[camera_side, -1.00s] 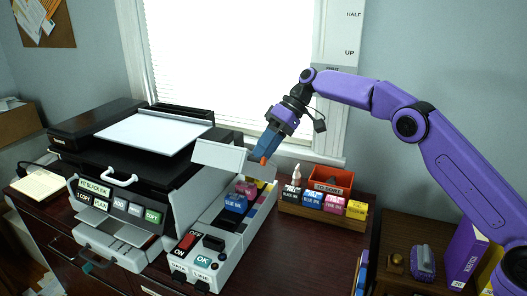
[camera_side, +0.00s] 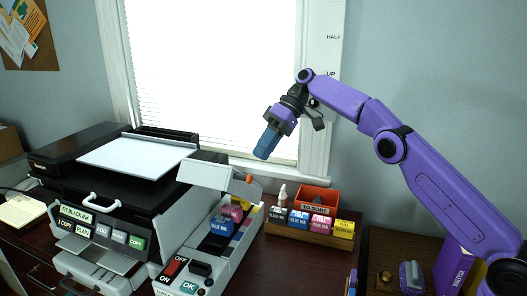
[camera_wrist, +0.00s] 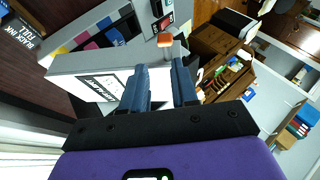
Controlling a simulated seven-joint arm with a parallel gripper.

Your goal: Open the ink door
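The ink door (camera_side: 203,176) is a white lid on the ink unit beside the printer. It stands raised, and the ink slots below are exposed. Its orange knob (camera_side: 249,178) is at the right end. In the wrist view the door (camera_wrist: 78,72) is under and beyond my fingers, with the knob (camera_wrist: 165,39) past the fingertips. My gripper (camera_side: 262,153) is above the knob, apart from it. In the wrist view its blue fingers (camera_wrist: 160,68) are spread with nothing between them.
Blue and pink cartridges (camera_side: 222,226) sit in the ink unit. A wooden rack of cartridges (camera_side: 310,229) and an orange bin (camera_side: 316,198) stand to the right. The printer (camera_side: 105,190) is on the left. Space above the door is clear.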

